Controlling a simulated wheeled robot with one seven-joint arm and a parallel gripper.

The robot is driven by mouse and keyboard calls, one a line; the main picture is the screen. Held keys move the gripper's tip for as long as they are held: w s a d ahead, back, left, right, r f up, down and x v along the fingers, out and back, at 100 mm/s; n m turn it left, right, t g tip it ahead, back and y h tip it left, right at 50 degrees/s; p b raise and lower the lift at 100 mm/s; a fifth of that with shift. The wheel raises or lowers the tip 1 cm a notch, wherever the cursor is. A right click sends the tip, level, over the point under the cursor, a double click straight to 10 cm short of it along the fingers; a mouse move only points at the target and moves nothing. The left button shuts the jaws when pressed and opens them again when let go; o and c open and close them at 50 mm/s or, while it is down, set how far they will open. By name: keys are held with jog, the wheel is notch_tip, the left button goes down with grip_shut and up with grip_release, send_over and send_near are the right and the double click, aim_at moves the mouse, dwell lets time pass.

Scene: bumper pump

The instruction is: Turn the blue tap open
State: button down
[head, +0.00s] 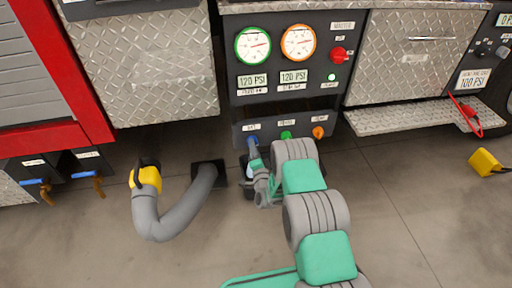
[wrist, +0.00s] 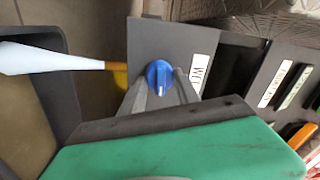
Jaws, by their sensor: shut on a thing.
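The blue tap (wrist: 158,74) is a round knob on a dark grey panel, with a pale mark on its face pointing towards the bottom of the wrist view. My gripper (wrist: 161,82) has one grey finger on each side of it and is shut on the knob. How far the knob is turned is hard to tell.
A green knob (head: 286,135) and an orange knob (head: 318,132) sit to the right on the same panel. Two gauges and a red knob (head: 339,54) are above. A thick grey hose (head: 160,222) with a yellow end lies left. A metal step (head: 425,117) juts out right.

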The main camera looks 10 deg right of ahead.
jog(key=shift+d+f+m, duration=0.1)
jog(key=shift+m, duration=0.5)
jog(key=c, duration=1.1)
grip_release()
jog(key=shift+o, duration=1.1)
jog(key=s+b, duration=0.1)
jog(key=s, duration=0.6)
jog(key=shift+s+f+b, duration=0.15)
jog(key=shift+s+b, duration=0.25)
